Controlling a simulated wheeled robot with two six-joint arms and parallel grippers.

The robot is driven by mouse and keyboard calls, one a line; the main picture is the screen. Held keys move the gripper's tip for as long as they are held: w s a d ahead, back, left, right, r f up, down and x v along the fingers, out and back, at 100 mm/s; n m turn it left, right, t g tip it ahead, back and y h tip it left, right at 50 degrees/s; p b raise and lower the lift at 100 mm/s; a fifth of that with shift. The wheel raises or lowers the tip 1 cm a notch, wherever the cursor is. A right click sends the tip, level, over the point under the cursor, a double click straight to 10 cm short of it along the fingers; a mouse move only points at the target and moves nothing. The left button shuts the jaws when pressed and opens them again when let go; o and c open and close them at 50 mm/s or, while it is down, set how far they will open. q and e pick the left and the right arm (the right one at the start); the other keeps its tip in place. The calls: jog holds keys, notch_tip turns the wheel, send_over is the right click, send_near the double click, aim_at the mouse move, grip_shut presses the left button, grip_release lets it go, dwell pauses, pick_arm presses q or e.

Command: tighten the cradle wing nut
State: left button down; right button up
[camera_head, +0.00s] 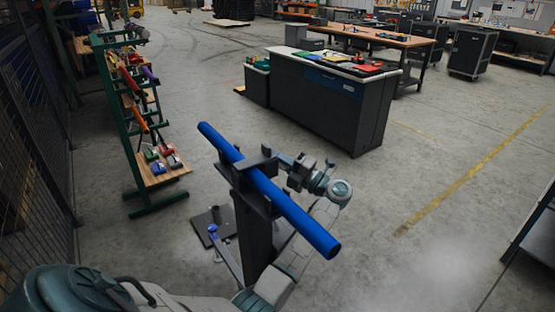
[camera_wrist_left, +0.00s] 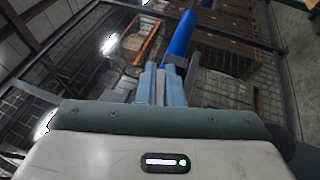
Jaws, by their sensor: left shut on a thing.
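A long blue tube (camera_head: 300,221) lies across a dark cradle (camera_head: 249,180) on top of a dark upright post (camera_head: 254,235). My left gripper (camera_head: 274,157) reaches in from the right side of the cradle and points left, with its fingers close beside the tube. The fingers also show in the left wrist view (camera_wrist_left: 163,84), close together, with the blue tube (camera_wrist_left: 181,38) behind them. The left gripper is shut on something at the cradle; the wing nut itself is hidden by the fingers. My right gripper is in neither view.
A green rack (camera_head: 127,120) with coloured tubes and small boxes stands to the left. A dark counter (camera_head: 325,100) with coloured items stands behind. A mesh fence (camera_head: 30,150) runs along the left edge. Open floor lies to the right of the post.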

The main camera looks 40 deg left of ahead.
pick_arm(q)
jog(key=shift+f+m+h+p, duration=0.1)
jog(key=shift+m+h+p, duration=0.4)
jog(key=shift+h, duration=0.5)
jog(key=shift+f+m+h, duration=0.25)
jog(key=shift+m+h, duration=0.05)
jog(key=shift+h, duration=0.4)
jog(key=shift+f+t+h, duration=0.2)
jog(key=shift+t+h, duration=0.1)
jog(key=c, duration=1.6)
grip_release()
jog(key=shift+s, duration=0.1)
jog(key=shift+o, duration=0.2)
jog(key=shift+r, duration=0.15)
